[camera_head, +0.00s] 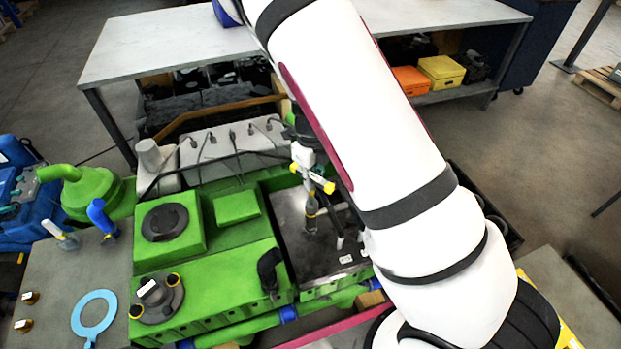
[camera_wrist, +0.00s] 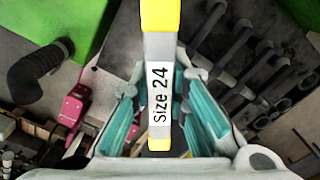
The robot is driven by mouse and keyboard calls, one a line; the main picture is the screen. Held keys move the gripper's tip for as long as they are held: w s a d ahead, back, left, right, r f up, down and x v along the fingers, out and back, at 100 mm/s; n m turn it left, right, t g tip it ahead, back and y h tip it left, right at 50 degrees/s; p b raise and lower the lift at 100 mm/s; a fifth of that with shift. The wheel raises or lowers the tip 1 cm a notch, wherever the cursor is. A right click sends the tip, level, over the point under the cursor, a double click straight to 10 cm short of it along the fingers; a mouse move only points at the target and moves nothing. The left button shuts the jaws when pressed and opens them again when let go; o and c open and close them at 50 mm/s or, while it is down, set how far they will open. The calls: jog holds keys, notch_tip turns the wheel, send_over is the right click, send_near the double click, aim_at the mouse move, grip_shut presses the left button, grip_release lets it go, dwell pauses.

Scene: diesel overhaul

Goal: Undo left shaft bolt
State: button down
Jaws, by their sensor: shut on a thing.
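A T-shaped wrench (camera_head: 311,195) with a grey shaft and yellow handle ends stands roughly upright over the dark grey bay (camera_head: 292,238) of the green engine (camera_head: 225,290). Its lower end reaches down towards the bay; I cannot tell whether it sits on a bolt. In the wrist view its grey handle (camera_wrist: 158,90), marked "Size 24", lies between the teal-padded fingers of my gripper (camera_wrist: 160,108), which is shut on it. I cannot make out the left shaft bolt.
A black elbow pipe (camera_head: 268,271) rises from the engine's green cover near the bay. Black leads run over a grey block (camera_head: 228,142) behind it. A grey workbench (camera_head: 170,45) stands at the back. A light blue ring tool (camera_head: 94,313) lies on the left tabletop (camera_head: 62,285).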

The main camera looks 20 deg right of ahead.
jog(key=m, duration=0.6)
jog(key=shift+f+b, duration=0.1)
jog(key=shift+b, duration=0.2)
